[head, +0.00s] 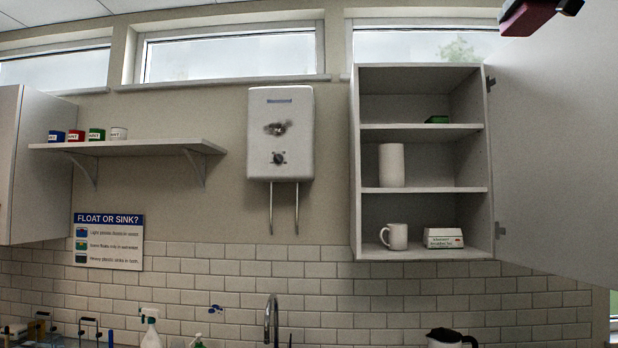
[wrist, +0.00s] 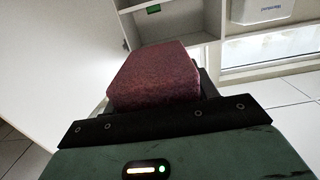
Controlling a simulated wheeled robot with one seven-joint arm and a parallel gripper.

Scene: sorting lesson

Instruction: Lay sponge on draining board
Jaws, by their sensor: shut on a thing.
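My gripper (wrist: 155,112) is shut on a dark red, rough-textured block that looks like the sponge (wrist: 154,76). The block fills the middle of the wrist view, and parts of the dark jaws show around it. In the head view my gripper (head: 562,6) is only partly in frame at the top right, with the red sponge (head: 527,18) below its dark part. It is held up in the air, in front of the open cupboard door and apart from the shelves. The draining board is not visible in either view.
An open wall cupboard (head: 355,160) holds a green item, a white cylinder, a mug and a small box; its door (head: 560,150) swings out right. A water heater (head: 281,133) hangs left of it. A tap (head: 271,318), spray bottle (head: 150,328) and kettle (head: 450,338) show below.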

